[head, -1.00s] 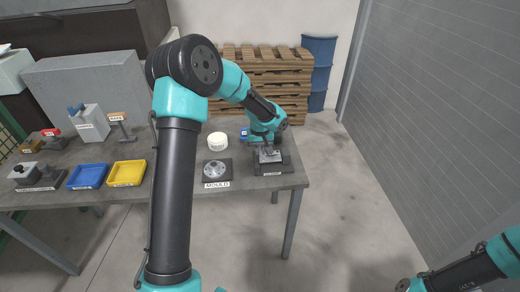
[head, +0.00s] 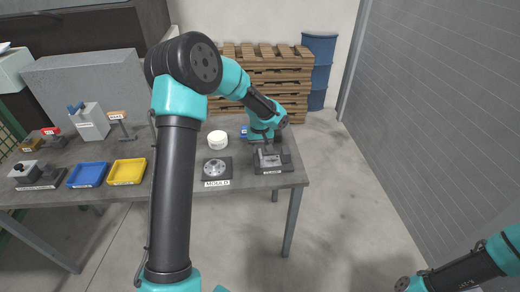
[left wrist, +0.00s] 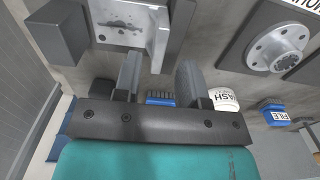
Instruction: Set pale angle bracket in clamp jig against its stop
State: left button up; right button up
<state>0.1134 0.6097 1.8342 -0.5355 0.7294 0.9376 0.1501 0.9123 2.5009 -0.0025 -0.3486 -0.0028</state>
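The clamp jig (head: 274,168) is a dark block with a label at the front right of the table. The pale angle bracket (left wrist: 125,18) lies in it, grey with dark specks, between dark blocks of the jig in the left wrist view. Whether it touches the stop cannot be told.
A round mould (head: 215,169) and a white tub (head: 217,140) stand left of the jig. A blue file holder (left wrist: 276,114) and a blue brush (left wrist: 160,98) are behind. Yellow (head: 127,172) and blue (head: 87,175) trays lie further left. The table's right edge is close.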

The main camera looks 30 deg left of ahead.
pick_arm(q)
notch_tip(320, 180, up, 12)
dwell(0.4)
jog(key=shift+f, duration=0.1)
dwell(0.3)
